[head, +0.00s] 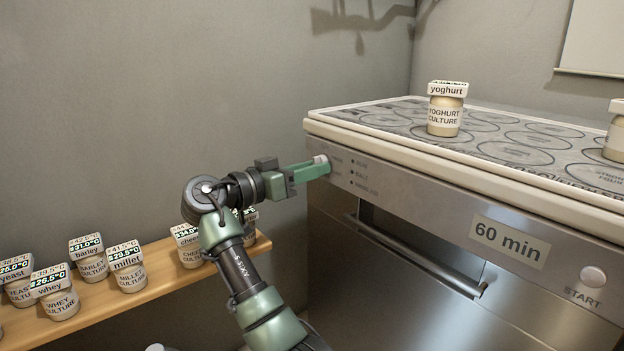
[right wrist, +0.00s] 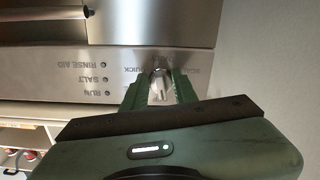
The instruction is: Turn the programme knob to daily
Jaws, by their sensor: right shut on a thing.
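The programme knob (head: 321,159) is a small pale knob at the left end of the steel appliance's front panel (head: 385,186). My right gripper (head: 318,167) has its green fingers closed around it. In the right wrist view, the knob (right wrist: 159,86) sits between the two fingers of the gripper (right wrist: 158,94). Upside-down lettering surrounds it there; QUICK is readable at its left, and other labels are partly hidden or too small to read. I cannot tell which label the knob points to. My left gripper is not in view.
The panel also carries small indicator lights (head: 353,172), a 60 min display (head: 509,241) and a START button (head: 593,277). A door handle (head: 414,258) sticks out below. A yoghurt jar (head: 445,115) stands on top. Several labelled jars stand on a wooden shelf (head: 160,284) at the left.

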